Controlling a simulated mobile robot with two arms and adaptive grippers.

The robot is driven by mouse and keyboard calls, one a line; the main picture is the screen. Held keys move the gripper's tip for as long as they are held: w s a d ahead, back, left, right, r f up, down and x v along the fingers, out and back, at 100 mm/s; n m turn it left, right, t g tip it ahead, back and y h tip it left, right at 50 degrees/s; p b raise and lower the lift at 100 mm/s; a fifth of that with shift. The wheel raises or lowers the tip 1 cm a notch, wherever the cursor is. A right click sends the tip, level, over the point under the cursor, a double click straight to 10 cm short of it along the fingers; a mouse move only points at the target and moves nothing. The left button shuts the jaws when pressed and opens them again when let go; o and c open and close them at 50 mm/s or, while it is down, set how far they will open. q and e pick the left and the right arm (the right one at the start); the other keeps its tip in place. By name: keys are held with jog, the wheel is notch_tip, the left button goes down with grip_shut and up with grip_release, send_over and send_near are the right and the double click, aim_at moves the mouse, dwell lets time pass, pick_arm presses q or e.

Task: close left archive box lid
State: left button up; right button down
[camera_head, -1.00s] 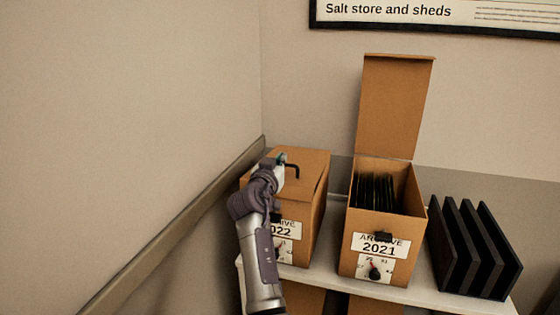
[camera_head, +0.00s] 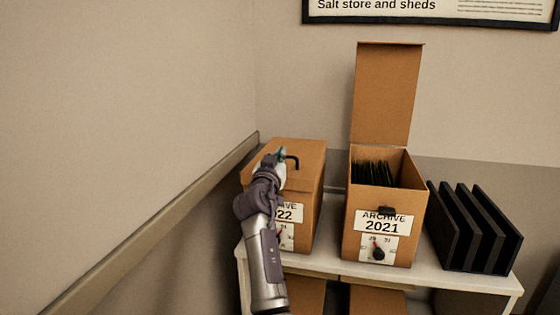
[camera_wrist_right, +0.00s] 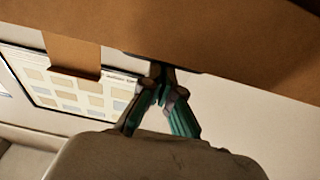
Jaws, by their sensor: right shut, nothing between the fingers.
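The left archive box (camera_head: 300,228), brown cardboard with a partly hidden "2022" label, stands on the shelf. Its lid (camera_head: 308,152) lies over the top; I cannot tell whether it sits fully flush. A black handle (camera_head: 293,162) is on the lid. My right gripper (camera_head: 281,153) is shut and empty at the lid's top, just left of the handle; contact is unclear. My right arm hides the box's front left. In the right wrist view, the teal fingertips (camera_wrist_right: 163,72) meet just below a brown cardboard surface (camera_wrist_right: 230,35). My left gripper is not in view.
To the right, the "2021" archive box (camera_head: 365,215) stands with its lid (camera_head: 385,95) upright and dark files inside. Black upright dividers (camera_head: 450,235) stand further right on the white shelf (camera_head: 435,278). A wall with a rail (camera_head: 170,215) is close on the left.

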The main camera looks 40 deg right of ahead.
jog(key=shift+w+f, duration=0.1)
jog(key=shift+f, duration=0.4)
jog(key=shift+a+f, duration=0.1)
jog(key=shift+a, duration=0.15)
jog(key=r+v, duration=0.1)
jog(key=v, duration=0.6)
jog(key=shift+s, duration=0.25)
